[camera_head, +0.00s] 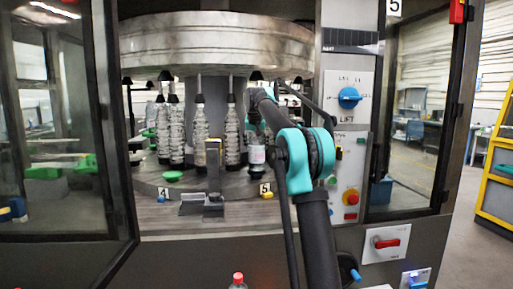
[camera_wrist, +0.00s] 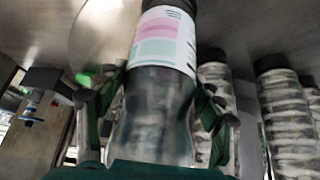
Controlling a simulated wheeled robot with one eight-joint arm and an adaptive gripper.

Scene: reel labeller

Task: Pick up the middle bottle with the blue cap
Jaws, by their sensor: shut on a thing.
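A bottle with a white, pink and green label (camera_wrist: 165,40) stands between the fingers of my gripper (camera_wrist: 152,105) in the wrist view. The gripper is shut on the body of this bottle. In the head view the labelled bottle (camera_head: 257,155) is at the right of the row on the round machine, partly behind my arm. I cannot make out a blue cap on it. My gripper is mostly hidden by my arm there. Several clear bottles (camera_head: 200,132) stand upright to its left under dark heads.
More bottles (camera_wrist: 288,115) stand close to the right of the held one. A metal bracket (camera_head: 205,205) and the tags 4 (camera_head: 163,194) and 5 (camera_head: 265,188) sit at the machine's front. Open glass doors (camera_head: 112,130) flank the machine.

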